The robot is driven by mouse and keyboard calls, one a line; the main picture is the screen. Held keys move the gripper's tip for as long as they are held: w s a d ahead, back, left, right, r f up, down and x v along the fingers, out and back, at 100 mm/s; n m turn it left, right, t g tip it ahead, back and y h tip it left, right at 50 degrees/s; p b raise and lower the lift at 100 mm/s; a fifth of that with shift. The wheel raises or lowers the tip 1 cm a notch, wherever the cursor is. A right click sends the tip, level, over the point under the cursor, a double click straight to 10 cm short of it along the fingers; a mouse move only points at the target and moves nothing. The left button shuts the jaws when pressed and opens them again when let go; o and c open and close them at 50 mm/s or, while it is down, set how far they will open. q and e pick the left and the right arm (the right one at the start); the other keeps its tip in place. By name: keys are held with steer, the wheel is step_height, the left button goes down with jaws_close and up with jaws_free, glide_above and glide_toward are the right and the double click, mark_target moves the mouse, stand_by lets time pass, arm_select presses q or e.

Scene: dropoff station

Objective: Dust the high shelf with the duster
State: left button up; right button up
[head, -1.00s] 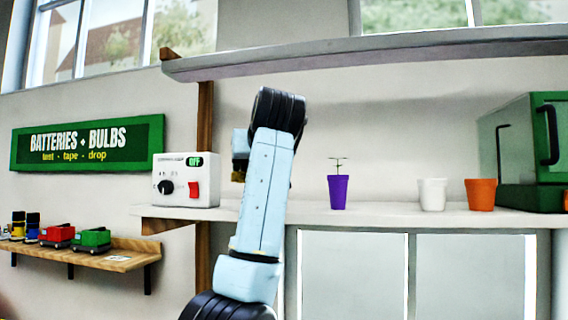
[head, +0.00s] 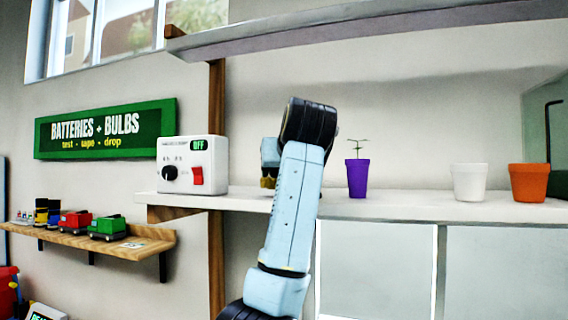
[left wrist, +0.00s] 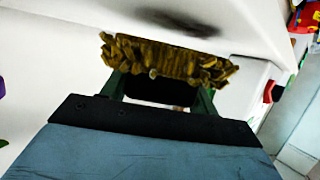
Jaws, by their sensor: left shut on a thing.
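My left gripper (head: 268,168) is partly hidden behind my light-blue arm in the head view. It is shut on the duster, whose brown-gold fringe (head: 268,182) shows just below it. In the left wrist view the fringe (left wrist: 165,60) spans the fingers, in front of a white surface with a dark smudge (left wrist: 180,20); I cannot tell whether the smudge is dust or shadow, or whether the fringe touches. The white shelf (head: 400,208) with pots runs behind the arm, and a higher grey shelf (head: 380,30) is above it. My right gripper is not in view.
A white control box (head: 192,165) with a red switch stands left of the duster. A purple pot (head: 357,180) with a sprout is to the right, then white (head: 469,182) and orange (head: 528,183) pots. A small wooden shelf (head: 90,240) holds toy vehicles.

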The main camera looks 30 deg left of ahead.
arm_select(q)
steer(key=shift+s, duration=0.1)
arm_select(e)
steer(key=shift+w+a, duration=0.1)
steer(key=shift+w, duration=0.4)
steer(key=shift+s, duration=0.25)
arm_select(q)
steer(key=shift+f, duration=0.15)
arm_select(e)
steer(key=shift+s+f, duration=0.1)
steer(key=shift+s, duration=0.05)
arm_select(q)
steer(key=shift+f+b, duration=0.75)
steer(key=shift+f, duration=0.1)
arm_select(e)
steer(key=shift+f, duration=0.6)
arm_select(q)
steer(key=shift+s, duration=0.1)
